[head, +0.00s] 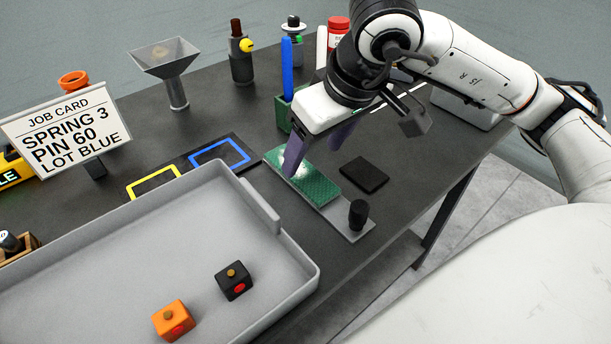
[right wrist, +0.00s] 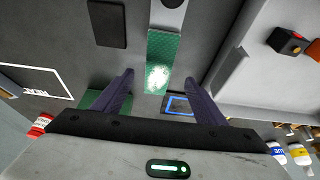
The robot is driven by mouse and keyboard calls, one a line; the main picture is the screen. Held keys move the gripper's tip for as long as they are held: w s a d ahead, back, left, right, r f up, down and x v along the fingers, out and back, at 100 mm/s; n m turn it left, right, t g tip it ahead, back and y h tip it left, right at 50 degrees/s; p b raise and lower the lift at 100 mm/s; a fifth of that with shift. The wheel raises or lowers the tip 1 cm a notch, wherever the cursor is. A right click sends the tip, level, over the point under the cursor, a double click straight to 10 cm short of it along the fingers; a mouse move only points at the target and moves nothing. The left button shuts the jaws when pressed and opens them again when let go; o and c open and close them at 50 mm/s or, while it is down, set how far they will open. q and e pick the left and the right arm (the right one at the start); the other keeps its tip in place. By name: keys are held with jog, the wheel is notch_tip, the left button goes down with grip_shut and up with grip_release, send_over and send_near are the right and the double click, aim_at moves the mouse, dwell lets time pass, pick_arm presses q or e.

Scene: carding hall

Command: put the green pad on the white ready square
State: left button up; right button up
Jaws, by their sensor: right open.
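The green pad (head: 318,187) lies on a grey plate (head: 350,230) with a black knob; it also shows in the right wrist view (right wrist: 158,60), with a bright glare on it. My right gripper (head: 316,150) is open above the pad, pointing down. In the right wrist view its fingers (right wrist: 159,76) appear on either side of the pad's near end, with nothing held. The white ready square (right wrist: 35,80), a white outline with lettering, lies left in that view. In the head view my arm hides most of it. My left gripper is not in view.
A black pad (head: 364,174) lies beside the green one. A grey tray (head: 262,205) with orange and black blocks stands in front left. Blue (head: 222,154) and yellow (head: 153,182) outlined squares lie behind it. A green holder (head: 284,112) with a blue stick stands behind the gripper.

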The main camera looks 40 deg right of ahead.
aim_at(304, 174)
jog(key=x, duration=0.6)
jog(key=shift+s+d+f, duration=0.15)
jog(key=shift+s+f, duration=0.05)
jog(key=shift+w+f, duration=0.25)
jog(key=shift+f, duration=0.2)
jog(key=shift+r, duration=0.1)
jog(key=c, duration=1.3)
